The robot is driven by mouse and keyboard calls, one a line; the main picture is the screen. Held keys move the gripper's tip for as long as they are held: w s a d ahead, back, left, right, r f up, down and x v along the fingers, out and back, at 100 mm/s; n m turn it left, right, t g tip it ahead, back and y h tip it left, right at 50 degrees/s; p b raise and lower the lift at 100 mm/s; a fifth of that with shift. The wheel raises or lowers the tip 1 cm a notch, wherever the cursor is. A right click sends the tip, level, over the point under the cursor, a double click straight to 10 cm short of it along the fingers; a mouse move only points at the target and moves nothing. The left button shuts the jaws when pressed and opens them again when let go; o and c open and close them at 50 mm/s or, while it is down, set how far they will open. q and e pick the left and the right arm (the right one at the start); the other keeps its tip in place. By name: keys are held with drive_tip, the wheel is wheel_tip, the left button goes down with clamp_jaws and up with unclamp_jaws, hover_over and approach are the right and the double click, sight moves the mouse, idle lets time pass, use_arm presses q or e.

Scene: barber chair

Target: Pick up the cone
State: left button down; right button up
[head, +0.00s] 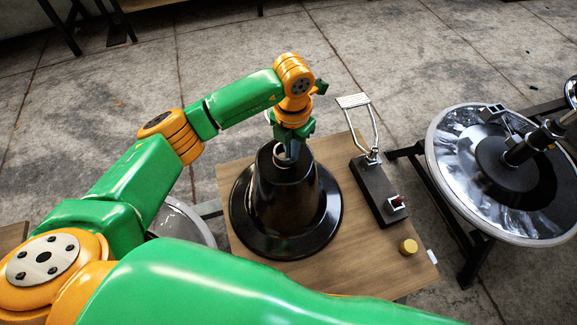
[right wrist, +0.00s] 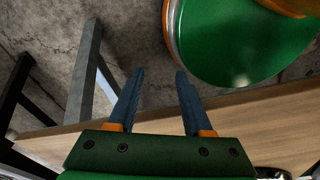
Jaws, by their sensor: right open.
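The black cone (head: 283,205) stands upright on its wide round base on a wooden tabletop in the head view. It has an open top. My left gripper (head: 288,150) is at this top, pointing down, with its fingers at or inside the rim. Whether the fingers grip the rim is too small to tell. My right gripper (right wrist: 159,72) shows in the right wrist view with its two dark fingers apart and nothing between them. The cone cannot be made out in that view.
The wooden tabletop (head: 240,187) also bears a black device (head: 377,188) with a metal frame and a small yellow cylinder (head: 408,246). A large round metal-rimmed base (head: 440,165) stands at the right. Concrete floor (head: 225,45) lies behind.

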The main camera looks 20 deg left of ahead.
use_arm(q)
drive_tip(key=shift+w+r, duration=0.1)
drive_tip(key=shift+r, duration=0.45)
drive_tip(key=d+r, duration=1.2)
drive_tip(key=d, duration=0.2)
wheel_tip(320, 180, up, 8)
drive_tip(key=p, duration=0.9)
drive_tip(key=shift+w, duration=0.35)
drive_tip(key=shift+a, duration=0.1)
